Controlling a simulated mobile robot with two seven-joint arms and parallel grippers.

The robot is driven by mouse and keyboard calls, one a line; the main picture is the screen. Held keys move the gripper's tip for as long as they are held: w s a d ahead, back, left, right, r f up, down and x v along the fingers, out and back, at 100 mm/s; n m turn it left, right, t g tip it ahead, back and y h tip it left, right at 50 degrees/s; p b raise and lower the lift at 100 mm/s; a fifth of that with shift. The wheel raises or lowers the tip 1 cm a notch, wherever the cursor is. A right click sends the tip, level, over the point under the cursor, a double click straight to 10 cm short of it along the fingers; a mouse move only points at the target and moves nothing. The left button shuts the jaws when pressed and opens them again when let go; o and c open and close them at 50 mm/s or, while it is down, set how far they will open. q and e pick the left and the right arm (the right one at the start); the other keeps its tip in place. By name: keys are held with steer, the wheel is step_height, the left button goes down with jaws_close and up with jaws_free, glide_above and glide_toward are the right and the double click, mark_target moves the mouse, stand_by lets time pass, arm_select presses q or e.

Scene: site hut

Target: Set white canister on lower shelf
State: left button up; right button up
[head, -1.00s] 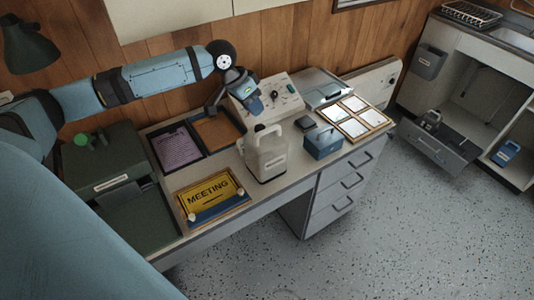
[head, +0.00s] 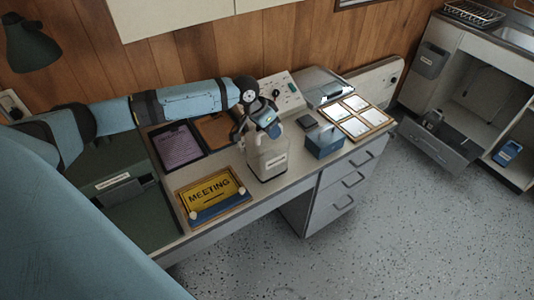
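The white canister (head: 267,163) stands upright on the desk, near its front edge, with a label on its front. My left gripper (head: 268,133) is at the canister's top, in front of its handle and cap. The fingers are too small and overlapped to tell whether they are open or closed on the handle. An open grey cabinet stands at the far right, with a low shelf surface (head: 513,171) inside it. A blue container (head: 507,152) stands on that surface. My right gripper is not in view.
A blue box (head: 324,142) stands just right of the canister, and a yellow MEETING sign (head: 212,194) lies to its left. A control box (head: 284,93) is behind. A drawer (head: 437,143) juts from the cabinet. The speckled floor between desk and cabinet is clear.

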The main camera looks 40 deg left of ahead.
arm_select(q)
jaws_close()
steer(key=shift+r, duration=0.2)
